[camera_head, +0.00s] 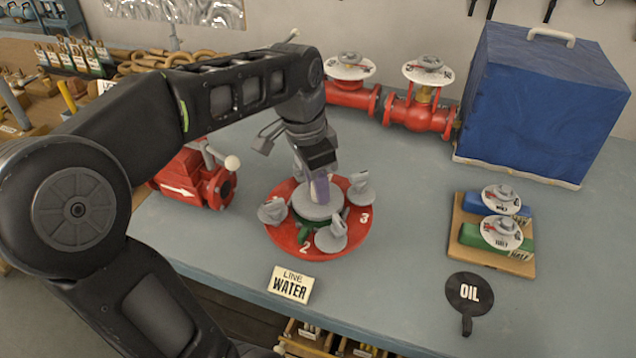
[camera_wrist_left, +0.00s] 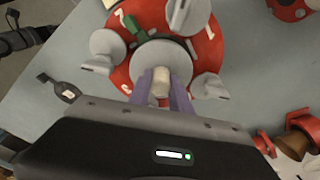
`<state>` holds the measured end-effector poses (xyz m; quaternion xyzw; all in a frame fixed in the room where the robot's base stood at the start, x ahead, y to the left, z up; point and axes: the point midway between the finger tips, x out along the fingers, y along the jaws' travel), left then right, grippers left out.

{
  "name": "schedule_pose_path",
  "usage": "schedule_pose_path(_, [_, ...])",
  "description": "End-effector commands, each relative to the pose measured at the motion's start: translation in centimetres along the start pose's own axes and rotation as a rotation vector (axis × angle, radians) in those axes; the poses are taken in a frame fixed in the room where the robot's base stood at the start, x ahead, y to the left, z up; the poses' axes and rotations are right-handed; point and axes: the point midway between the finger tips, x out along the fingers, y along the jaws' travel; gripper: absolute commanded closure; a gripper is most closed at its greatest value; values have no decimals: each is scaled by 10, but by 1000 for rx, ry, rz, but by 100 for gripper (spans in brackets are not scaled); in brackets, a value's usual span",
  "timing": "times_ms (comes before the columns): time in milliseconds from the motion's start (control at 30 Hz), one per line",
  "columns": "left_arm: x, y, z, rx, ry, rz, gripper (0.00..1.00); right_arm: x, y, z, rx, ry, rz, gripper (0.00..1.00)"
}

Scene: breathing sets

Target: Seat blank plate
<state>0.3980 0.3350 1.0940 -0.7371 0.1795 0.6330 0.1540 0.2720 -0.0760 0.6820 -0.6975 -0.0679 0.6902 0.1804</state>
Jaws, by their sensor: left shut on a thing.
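A round grey plate (camera_head: 304,206) sits at the middle of a red numbered disc (camera_head: 279,240) on the bench. My left gripper (camera_head: 320,188) is above it with fingers pointing down. In the left wrist view its purple fingers (camera_wrist_left: 161,88) are shut on a cream knob (camera_wrist_left: 160,80) at the plate (camera_wrist_left: 150,54). Whether the plate lies fully flat on the part beneath cannot be told. Several grey swivel pieces (camera_head: 331,238) stand around the plate on the red disc, and a green part (camera_wrist_left: 132,24) shows beside it. My right gripper is out of view.
A "LINE WATER" sign (camera_head: 290,285) lies in front of the disc. A red valve body (camera_head: 193,182) stands close left. Red piping with tagged valves (camera_head: 413,112), a blue box (camera_head: 545,110), a board with two gauges (camera_head: 470,232) and a black "OIL" tag (camera_head: 469,293) lie behind and right.

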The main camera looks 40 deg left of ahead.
Motion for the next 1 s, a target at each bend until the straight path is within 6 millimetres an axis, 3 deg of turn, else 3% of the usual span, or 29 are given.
schedule_pose_path(800, [20, 0, 3, 1, 1, -1, 100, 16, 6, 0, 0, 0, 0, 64])
schedule_pose_path(833, [20, 0, 3, 1, 1, -1, 75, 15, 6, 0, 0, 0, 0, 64])
schedule_pose_path(1000, [19, 0, 3, 0, 1, 0, 61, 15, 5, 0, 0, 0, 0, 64])
